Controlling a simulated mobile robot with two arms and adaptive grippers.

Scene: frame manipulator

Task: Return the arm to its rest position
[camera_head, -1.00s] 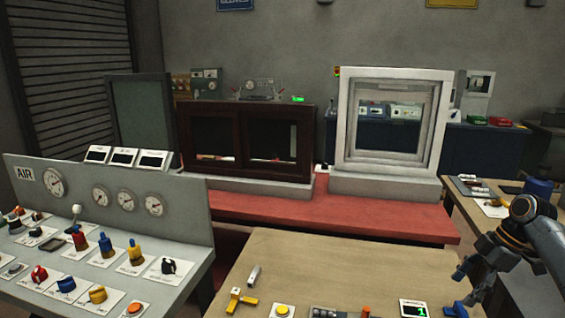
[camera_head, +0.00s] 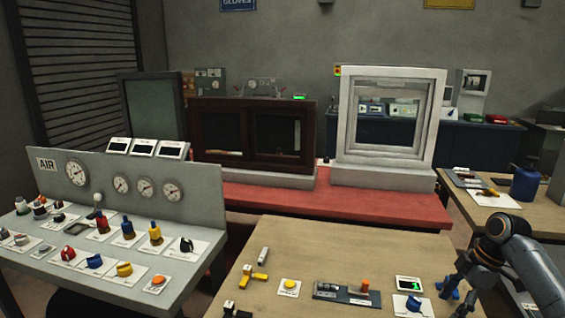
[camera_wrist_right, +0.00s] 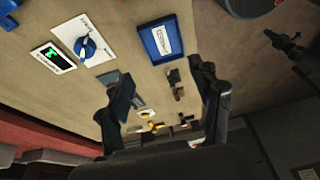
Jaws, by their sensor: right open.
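My right arm comes in from the right edge in the head view. Its gripper (camera_head: 452,288) is over the right end of the near wooden table (camera_head: 340,245), close to the blue knob (camera_head: 413,303). In the right wrist view the two dark fingers of this gripper (camera_wrist_right: 160,82) are spread apart with nothing held between them. The tabletop shows beyond them, with the blue knob (camera_wrist_right: 86,46) and a blue tray (camera_wrist_right: 187,38). My left gripper is not in view.
A white frame (camera_head: 428,125) and a dark brown double frame (camera_head: 250,105) stand on the red table (camera_head: 370,203) behind. A grey control panel (camera_head: 200,205) with gauges and knobs is at the left. A side table (camera_head: 515,215) with a blue canister (camera_head: 525,182) stands at the right.

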